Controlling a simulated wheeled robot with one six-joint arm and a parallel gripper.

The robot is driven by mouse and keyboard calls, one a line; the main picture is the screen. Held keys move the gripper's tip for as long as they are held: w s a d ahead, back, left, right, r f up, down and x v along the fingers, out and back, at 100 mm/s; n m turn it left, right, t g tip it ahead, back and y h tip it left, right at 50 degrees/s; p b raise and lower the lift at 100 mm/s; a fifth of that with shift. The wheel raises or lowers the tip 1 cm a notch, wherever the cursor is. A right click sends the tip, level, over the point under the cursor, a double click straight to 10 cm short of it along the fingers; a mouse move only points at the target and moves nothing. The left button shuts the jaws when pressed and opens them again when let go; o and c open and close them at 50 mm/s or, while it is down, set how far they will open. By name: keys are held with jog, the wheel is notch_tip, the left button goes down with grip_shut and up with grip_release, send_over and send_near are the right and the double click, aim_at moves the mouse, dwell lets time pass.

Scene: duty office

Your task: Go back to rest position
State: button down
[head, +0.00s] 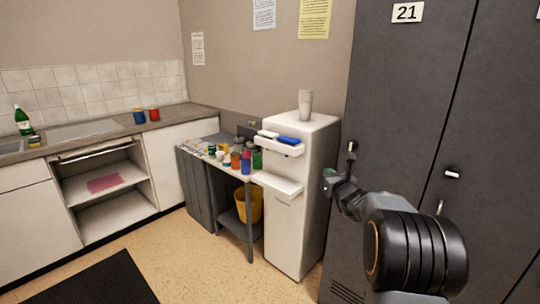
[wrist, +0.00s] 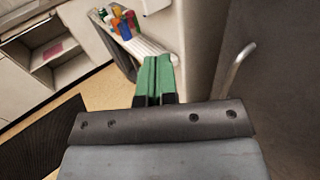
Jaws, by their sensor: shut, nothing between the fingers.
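My gripper (wrist: 153,68) shows in the wrist view with its two green fingers closed together and nothing between them. In the head view my gripper (head: 328,180) is at the end of my dark arm, in front of the gap between the white water dispenser (head: 310,190) and the dark grey locker (head: 400,110). It appears apart from both, but the exact distance is hard to tell. In the wrist view a metal locker handle (wrist: 237,66) is to the right of the fingers.
A small table (head: 249,222) with several cups and jars stands left of the dispenser, with a yellow bin (head: 247,205) beneath. A kitchen counter (head: 180,119) with an open shelf runs along the left. The floor (head: 200,270) is clear apart from a black mat (head: 95,283).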

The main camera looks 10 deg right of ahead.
jog(key=s+a+f+n+g+y+p, duration=0.2)
jog(key=s+a+f+n+g+y, duration=0.15)
jog(key=s+a+n+g, duration=0.6)
jog(key=s+a+f+n+g+y+p, duration=0.3)
jog(key=s+a+n, duration=0.4)
jog(key=n, duration=0.7)
jog(key=s+r+n+g+h+p, duration=0.3)
jog(key=s+n+h+p, duration=0.15)
jog(key=s+n, duration=0.75)
jog(key=s+a+r+t+h+p, duration=0.1)
jog(key=s+r+h+p, duration=0.1)
jog(key=s+r, duration=0.3)
jog(key=shift+a+r+n+p, duration=0.35)
jog(key=shift+r+p, duration=0.25)
jog(key=shift+p, duration=0.15)
